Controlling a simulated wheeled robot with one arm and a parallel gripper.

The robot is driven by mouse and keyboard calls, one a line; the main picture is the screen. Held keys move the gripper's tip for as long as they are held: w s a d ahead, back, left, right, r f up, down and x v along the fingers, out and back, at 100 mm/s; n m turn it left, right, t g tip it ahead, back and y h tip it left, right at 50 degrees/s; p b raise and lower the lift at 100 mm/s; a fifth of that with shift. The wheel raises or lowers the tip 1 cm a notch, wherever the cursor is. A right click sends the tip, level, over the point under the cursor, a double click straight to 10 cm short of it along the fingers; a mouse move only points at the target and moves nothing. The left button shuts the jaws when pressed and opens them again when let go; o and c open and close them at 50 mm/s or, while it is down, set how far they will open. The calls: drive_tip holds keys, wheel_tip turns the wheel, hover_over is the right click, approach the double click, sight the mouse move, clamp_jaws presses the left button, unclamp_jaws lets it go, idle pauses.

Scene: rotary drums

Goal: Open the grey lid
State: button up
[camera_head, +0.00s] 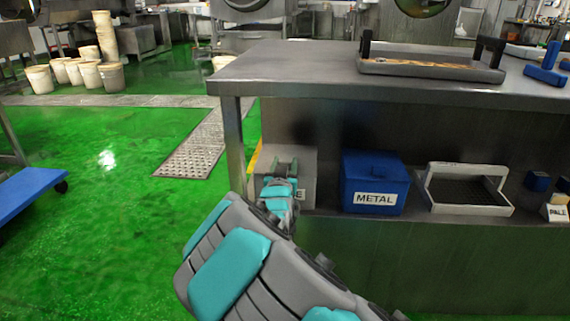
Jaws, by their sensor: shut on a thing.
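A grey box with its grey lid (303,155) stands on the lower shelf at the left end of the steel table. My arm is in front of the box and hides much of it. Only the end of its label, an "E", shows. My gripper (283,167) is at the top front of the box, with its fingers over the grey lid. It is shut on what appears to be the lid's handle, which is mostly hidden between the fingers. The lid appears to sit on the box, though its edge is hard to make out.
A blue box (375,183) labelled METAL stands on the shelf to the right, then a white-framed tray (467,190). The steel tabletop (290,66) overhangs the shelf and carries a tray with black handles (430,66).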

clamp_jaws()
idle(0.9)
